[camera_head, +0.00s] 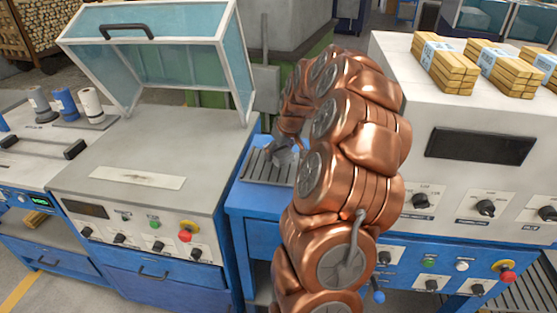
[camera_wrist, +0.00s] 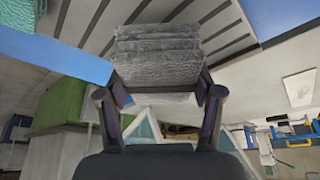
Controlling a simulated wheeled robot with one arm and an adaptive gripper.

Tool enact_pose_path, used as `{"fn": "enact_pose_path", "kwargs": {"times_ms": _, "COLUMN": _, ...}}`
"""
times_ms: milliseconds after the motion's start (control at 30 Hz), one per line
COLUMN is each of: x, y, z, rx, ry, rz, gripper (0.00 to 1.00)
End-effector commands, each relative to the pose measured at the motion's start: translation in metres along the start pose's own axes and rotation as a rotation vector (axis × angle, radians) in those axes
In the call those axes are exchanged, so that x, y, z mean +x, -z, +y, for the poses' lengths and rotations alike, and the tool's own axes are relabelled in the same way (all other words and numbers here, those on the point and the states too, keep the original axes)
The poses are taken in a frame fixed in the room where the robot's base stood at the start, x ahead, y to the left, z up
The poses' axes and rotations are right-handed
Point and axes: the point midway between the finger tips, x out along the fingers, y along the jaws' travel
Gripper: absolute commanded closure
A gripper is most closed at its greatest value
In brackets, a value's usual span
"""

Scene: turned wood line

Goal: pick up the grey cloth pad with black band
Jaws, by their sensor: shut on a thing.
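The grey cloth pad (camera_wrist: 157,52) fills the upper middle of the wrist view, with a rough, folded-looking surface. In the head view, my gripper is mostly hidden behind my copper-coloured arm, and a small grey part of the pad (camera_head: 283,158) shows at the slatted grey surface (camera_head: 262,166). I cannot tell whether the pad touches the slats or is just above them.
A grey machine with a raised clear cover (camera_head: 150,55) stands at left. A control cabinet (camera_head: 470,190) with knobs and a dark screen stands close at right, with bundled wood strips (camera_head: 446,66) on top. The left machine's top (camera_head: 130,182) is mostly clear.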

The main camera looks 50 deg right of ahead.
Motion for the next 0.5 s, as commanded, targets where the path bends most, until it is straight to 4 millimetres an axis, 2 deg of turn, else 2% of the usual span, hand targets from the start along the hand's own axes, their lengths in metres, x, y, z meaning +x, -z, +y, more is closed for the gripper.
{"fn": "enact_pose_path", "kwargs": {"times_ms": 500, "x": -0.012, "y": -0.012, "z": -0.039, "rx": -0.003, "ry": 0.001, "rz": -0.001, "gripper": 0.74}}
